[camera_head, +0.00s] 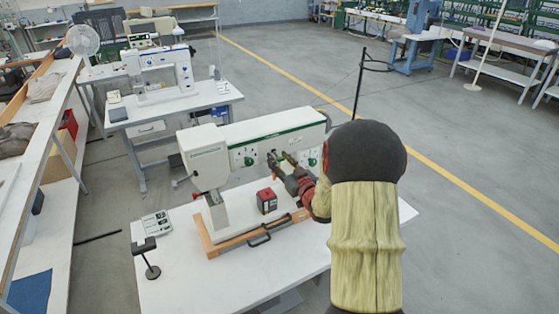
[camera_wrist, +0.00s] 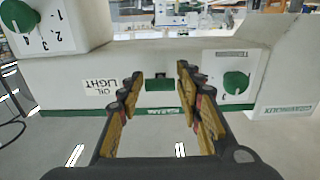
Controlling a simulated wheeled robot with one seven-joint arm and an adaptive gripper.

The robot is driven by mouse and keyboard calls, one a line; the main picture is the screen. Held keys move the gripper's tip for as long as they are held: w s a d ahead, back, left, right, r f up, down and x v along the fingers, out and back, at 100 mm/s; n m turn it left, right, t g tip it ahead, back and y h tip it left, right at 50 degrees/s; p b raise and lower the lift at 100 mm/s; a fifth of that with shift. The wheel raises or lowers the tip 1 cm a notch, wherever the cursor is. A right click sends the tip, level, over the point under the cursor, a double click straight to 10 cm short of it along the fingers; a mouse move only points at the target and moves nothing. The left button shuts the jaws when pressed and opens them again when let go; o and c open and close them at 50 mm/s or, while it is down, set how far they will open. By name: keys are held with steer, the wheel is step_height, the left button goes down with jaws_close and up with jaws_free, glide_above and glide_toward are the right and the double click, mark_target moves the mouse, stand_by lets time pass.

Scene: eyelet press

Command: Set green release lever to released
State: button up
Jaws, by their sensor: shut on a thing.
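The eyelet press (camera_head: 270,132) is a white machine with a green stripe, standing on a white table. Its side face carries green controls. In the wrist view a small green block-like lever (camera_wrist: 160,85) sits on this face between my two fingertips, next to an upside-down "OIL LIGHT" label. My gripper (camera_head: 280,158) reaches the side of the press in the head view, where its fingers partly cover the controls. In the wrist view my gripper (camera_wrist: 160,78) is shut on the green lever, one finger on each side. The lever's set position cannot be told.
Below the press are a red box (camera_head: 266,201) and a wooden frame with a black handle (camera_head: 259,237). A keypad (camera_head: 155,224) lies at the table's left.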

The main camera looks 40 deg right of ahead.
steer(key=shift+f+b, duration=0.3)
steer(key=shift+b, duration=0.75)
steer(key=shift+c, duration=0.4)
steer(key=shift+f+t+b, duration=0.15)
steer(key=shift+t+b, duration=0.45)
steer(key=shift+b, duration=0.65)
steer(key=o, duration=1.2)
steer(key=shift+c, duration=0.2)
